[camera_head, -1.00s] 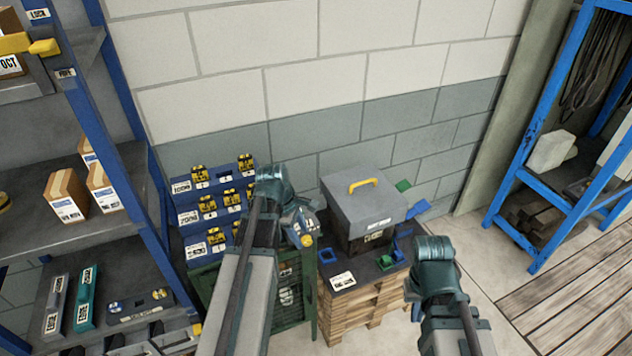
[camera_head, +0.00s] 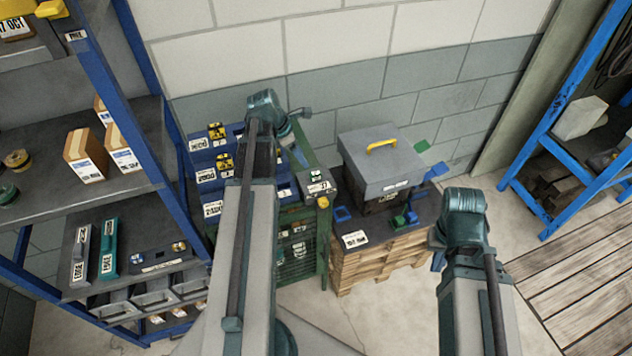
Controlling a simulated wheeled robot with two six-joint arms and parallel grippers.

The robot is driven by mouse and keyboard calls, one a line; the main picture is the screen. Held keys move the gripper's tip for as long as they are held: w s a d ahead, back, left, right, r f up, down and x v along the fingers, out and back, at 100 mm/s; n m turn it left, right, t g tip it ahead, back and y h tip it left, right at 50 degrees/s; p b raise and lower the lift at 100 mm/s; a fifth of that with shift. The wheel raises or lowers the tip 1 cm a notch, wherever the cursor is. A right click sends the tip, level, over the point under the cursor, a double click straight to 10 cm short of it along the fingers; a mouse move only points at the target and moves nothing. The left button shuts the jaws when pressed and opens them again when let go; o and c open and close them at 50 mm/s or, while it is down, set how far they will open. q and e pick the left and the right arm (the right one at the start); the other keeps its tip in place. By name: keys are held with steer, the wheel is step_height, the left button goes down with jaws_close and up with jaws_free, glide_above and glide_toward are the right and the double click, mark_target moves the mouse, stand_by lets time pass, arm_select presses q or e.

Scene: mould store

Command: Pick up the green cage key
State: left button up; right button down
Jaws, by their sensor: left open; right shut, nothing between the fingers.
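A small green thing (camera_head: 316,175) lies on top of a grey labelled box (camera_head: 320,188) at the top of the green mesh cage (camera_head: 297,245). It may be the green cage key, but it is too small to tell its shape. My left gripper (camera_head: 299,115) is open and empty, above and behind this box, close to the wall and apart from the green thing. Its fingers are partly hidden by my wrist. My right gripper (camera_head: 440,236) is shut and empty, right of the pallet stack; its fingers are mostly hidden.
A grey case (camera_head: 380,162) with a yellow handle sits on the wooden pallets (camera_head: 378,265). A shelf rack (camera_head: 140,215) stands left. Bare floor (camera_head: 400,315) lies between my arms.

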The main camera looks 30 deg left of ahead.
arm_select(q)
steer(key=b, duration=0.4)
glide_above(315, 173)
steer(key=s+a, duration=0.2)
step_height(315, 173, down, 5)
steer(key=shift+d+r, duration=0.1)
steer(key=shift+d, duration=0.05)
steer(key=b+x, duration=0.4)
steer(key=x, duration=0.1)
steer(key=shift+w, duration=0.2)
jaws_close()
